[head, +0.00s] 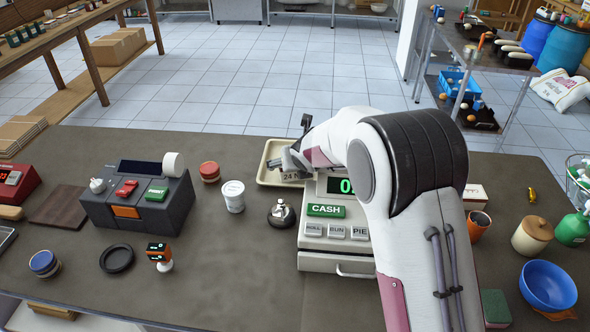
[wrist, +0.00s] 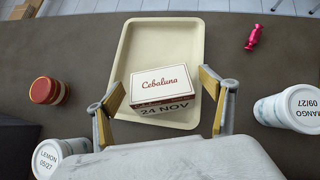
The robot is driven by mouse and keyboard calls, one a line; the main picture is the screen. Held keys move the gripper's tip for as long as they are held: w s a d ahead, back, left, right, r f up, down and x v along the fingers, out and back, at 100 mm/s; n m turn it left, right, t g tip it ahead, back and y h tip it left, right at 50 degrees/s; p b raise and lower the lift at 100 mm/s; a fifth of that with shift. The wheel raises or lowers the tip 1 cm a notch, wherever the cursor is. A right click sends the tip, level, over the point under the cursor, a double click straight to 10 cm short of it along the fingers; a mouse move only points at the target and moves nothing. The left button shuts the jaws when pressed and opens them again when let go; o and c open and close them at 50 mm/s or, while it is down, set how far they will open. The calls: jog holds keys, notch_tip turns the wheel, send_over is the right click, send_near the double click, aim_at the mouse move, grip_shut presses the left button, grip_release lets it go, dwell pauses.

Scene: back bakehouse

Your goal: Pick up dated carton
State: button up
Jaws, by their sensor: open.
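The dated carton (wrist: 161,85) is a small white box with "Cebaluna" on top and "24 NOV" on its dark front side. It sits on a cream tray (wrist: 137,45), toward the tray's near end. In the head view my gripper (head: 297,146) is over the tray (head: 270,178).
A lemon tub (wrist: 62,158) and a red round stack (wrist: 46,91) stand left of the tray. A mango tub (wrist: 290,106) and a pink figure (wrist: 254,37) are on the right. A bell (head: 281,213) and a cash register (head: 325,262) stand nearer.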

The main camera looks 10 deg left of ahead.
jog(key=c, duration=1.4)
jog(key=shift+r, duration=0.3)
jog(key=shift+r, duration=4.7)
